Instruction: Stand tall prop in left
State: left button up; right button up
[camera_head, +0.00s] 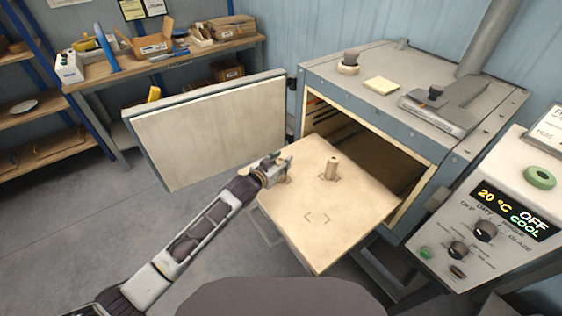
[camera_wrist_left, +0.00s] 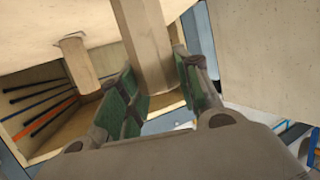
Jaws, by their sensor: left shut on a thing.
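My left gripper (camera_head: 282,167) is at the far left corner of the pale shelf (camera_head: 350,213). In the left wrist view, its green-padded fingers (camera_wrist_left: 152,97) are shut on a tan, faceted prop (camera_wrist_left: 146,45). The prop's end leaves the top of that view, so I cannot tell whether it touches the shelf. A second tan prop (camera_head: 332,168) stands upright inside corner marks near the shelf's middle; it also shows in the left wrist view (camera_wrist_left: 75,55). Another set of corner marks (camera_head: 316,217) nearer the front is empty. My right gripper does not show.
The open dryer door (camera_head: 208,132) stands behind and left of my left gripper. The dryer chamber (camera_head: 365,150) is open behind the shelf. A control panel (camera_head: 480,215) is at the right. The front part of the shelf is clear.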

pick_arm(q)
jog(key=o, duration=0.7)
jog(key=shift+f, duration=0.1)
jog(key=o, duration=0.5)
jog(key=shift+v, duration=2.55)
jog(key=shift+r+v, duration=0.2)
jog(key=shift+v, duration=3.25)
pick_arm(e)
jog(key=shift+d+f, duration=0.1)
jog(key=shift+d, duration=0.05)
